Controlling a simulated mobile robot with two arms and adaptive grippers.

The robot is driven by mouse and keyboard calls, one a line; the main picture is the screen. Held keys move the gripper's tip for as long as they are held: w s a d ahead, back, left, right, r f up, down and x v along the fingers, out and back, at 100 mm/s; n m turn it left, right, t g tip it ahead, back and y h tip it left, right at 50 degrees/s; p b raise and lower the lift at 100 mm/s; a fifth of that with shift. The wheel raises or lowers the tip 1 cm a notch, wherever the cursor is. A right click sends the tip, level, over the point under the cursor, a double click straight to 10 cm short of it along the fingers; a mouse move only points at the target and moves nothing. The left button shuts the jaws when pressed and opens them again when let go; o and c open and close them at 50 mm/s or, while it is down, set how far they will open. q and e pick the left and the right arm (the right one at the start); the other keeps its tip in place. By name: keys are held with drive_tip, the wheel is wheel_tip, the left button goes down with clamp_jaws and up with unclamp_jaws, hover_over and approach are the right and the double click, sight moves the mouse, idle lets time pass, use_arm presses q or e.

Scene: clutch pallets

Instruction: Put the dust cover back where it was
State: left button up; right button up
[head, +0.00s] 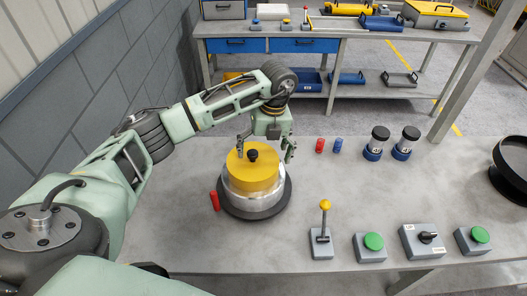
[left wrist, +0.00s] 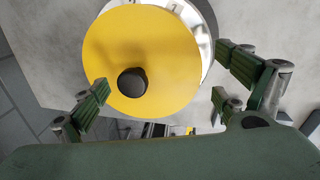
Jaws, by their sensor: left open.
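The dust cover (head: 250,172) is a round yellow lid with a black knob. It sits on top of a silver cylindrical housing (head: 254,203) on a dark round base. My left gripper (head: 265,152) is open at the far side of the cover, its fingers pointing down. In the left wrist view the yellow cover (left wrist: 150,50) fills the upper middle, with its knob (left wrist: 132,82) between the open fingers and touching neither. The silver rim of the housing (left wrist: 195,20) shows beyond the cover's edge. My right gripper is not in view.
A red cylinder (head: 214,201) stands left of the housing. Red (head: 320,145) and blue (head: 338,145) pieces and two black-and-blue jars (head: 376,143) stand to the right. A lever box (head: 321,240) and several control boxes line the front edge. A shelved bench (head: 330,45) stands behind.

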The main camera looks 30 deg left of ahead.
use_arm(q)
drive_tip(key=shift+r, duration=0.3)
drive_tip(key=shift+r+p, duration=0.5)
drive_tip(key=shift+p, duration=0.15)
drive_tip(key=r+b, duration=0.2)
drive_tip(key=r, duration=0.1)
drive_tip(key=r+b, duration=0.1)
drive_tip(key=shift+w+d+r, duration=0.3)
drive_tip(key=shift+r, duration=0.1)
wheel_tip(320, 180, up, 7)
hover_over(266, 159)
drive_tip(key=shift+w+d+f, duration=0.1)
drive_tip(key=shift+w+d, duration=0.2)
drive_tip(key=shift+d, duration=0.05)
drive_tip(key=shift+s+f, duration=0.1)
